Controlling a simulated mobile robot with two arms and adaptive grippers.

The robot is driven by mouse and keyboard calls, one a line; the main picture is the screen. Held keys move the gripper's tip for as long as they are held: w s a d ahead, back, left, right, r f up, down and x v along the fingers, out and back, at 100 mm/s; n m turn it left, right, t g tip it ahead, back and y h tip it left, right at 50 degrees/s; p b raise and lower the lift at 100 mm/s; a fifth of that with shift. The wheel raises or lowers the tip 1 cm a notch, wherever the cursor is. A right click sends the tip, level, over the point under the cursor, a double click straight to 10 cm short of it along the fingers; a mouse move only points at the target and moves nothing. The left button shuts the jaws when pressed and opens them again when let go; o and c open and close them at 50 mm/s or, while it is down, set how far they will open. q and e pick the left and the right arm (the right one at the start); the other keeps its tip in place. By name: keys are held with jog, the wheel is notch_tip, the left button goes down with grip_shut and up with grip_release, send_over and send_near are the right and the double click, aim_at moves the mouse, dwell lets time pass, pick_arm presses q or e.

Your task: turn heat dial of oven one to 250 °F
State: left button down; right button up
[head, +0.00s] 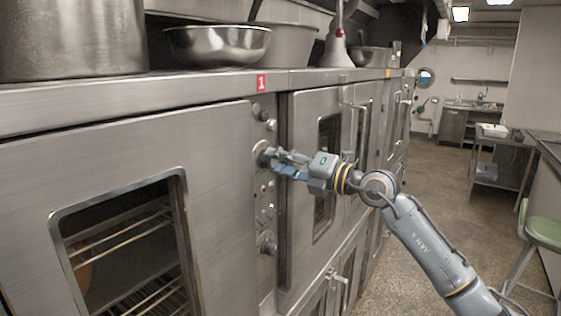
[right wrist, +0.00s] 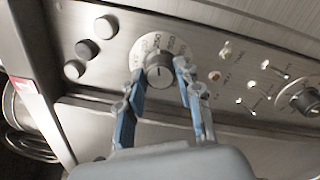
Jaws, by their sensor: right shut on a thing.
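The numbers are too blurred to read surely. My right gripper (right wrist: 158,82) has its blue-padded fingers on either side of the knob and is shut on it. In the head view my right gripper (head: 272,160) reaches the narrow control panel (head: 266,205) and partly hides the dial. The red label with a 1 (head: 261,82) marks oven one (head: 110,180). My left gripper is not in view.
Several small knobs and switches (right wrist: 267,68) and another dial (right wrist: 305,98) share the panel. Metal bowls (head: 218,45) and a large pot (head: 70,40) stand on the oven top. A green stool (head: 545,232) stands at right. The aisle floor (head: 435,185) is clear.

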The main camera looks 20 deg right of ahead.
jog(key=o, duration=1.1)
jog(key=shift+o, duration=0.2)
jog(key=v, duration=1.2)
